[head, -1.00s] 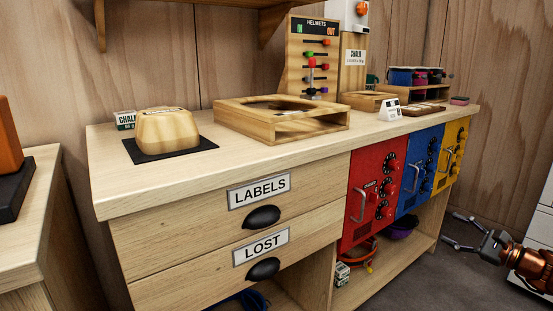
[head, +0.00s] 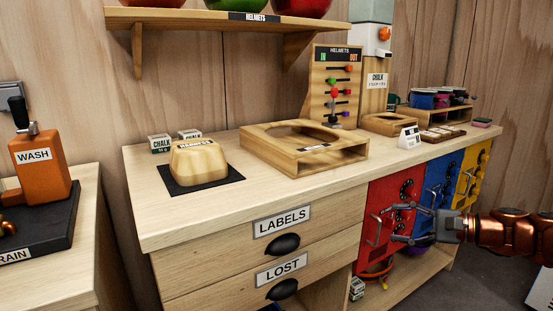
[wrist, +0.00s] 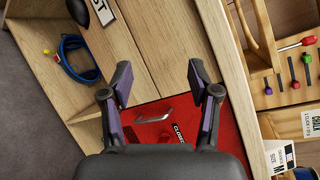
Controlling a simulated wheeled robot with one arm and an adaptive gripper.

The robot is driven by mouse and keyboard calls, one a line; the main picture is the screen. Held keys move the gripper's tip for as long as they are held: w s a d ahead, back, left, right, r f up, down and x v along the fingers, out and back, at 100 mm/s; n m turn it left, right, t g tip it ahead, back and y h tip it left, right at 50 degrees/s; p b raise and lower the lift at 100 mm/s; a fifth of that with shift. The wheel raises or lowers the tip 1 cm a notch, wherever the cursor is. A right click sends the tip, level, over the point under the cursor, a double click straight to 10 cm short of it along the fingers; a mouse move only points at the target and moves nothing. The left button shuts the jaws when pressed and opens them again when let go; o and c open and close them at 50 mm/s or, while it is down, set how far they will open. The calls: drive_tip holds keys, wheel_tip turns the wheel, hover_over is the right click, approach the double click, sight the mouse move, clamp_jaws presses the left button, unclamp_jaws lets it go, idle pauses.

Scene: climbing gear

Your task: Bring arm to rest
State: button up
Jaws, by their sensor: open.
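My gripper (head: 385,228) is at the right in the head view, in front of the red door (head: 380,202) of the wooden counter. Its fingers are spread apart with nothing between them. In the wrist view, my gripper (wrist: 160,95) is open, with the red door (wrist: 183,107) and its grey handle (wrist: 154,115) showing between and beyond the fingers. I cannot tell whether a finger touches the door. My copper-coloured arm reaches in from the right edge of the head view.
The counter (head: 215,203) carries a wooden tray (head: 303,160), a block (head: 198,160) on a black mat and chalk boxes (head: 160,143). Blue (head: 433,190) and yellow (head: 470,175) doors adjoin the red one. A WASH dispenser (head: 40,160) stands at left. Grey floor is open at lower right.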

drive_tip(key=s+a+r+n+g+h+p, duration=0.2)
drive_tip(key=s+a+r+n+g+p, duration=0.2)
drive_tip(key=s+a+r+p, duration=0.45)
drive_tip(key=s+a+r+n+g+h+p, duration=0.25)
drive_tip(key=s+a+n+g+p, duration=0.2)
drive_tip(key=s+a, duration=0.5)
drive_tip(key=s+d+r+n+h+p, duration=0.1)
drive_tip(key=s+d+r+h+p, duration=0.1)
drive_tip(key=s+p, duration=0.3)
drive_tip(key=s+d+r+n+g+h+p, duration=0.1)
drive_tip(key=s+d+r+h+p, duration=0.1)
drive_tip(key=s+p, duration=0.3)
drive_tip(key=s+d+r+n+h+p, duration=0.1)
drive_tip(key=s+d+n+h+p, duration=0.1)
drive_tip(key=s+p, duration=0.4)
drive_tip(key=s+d+h, duration=0.1)
drive_tip(key=s+h, duration=0.1)
drive_tip(key=s, duration=0.1)
drive_tip(key=shift+s+r+h, duration=0.2)
drive_tip(key=shift+r+h, duration=0.15)
drive_tip(key=shift+r, duration=0.05)
drive_tip(key=shift+g, duration=0.25)
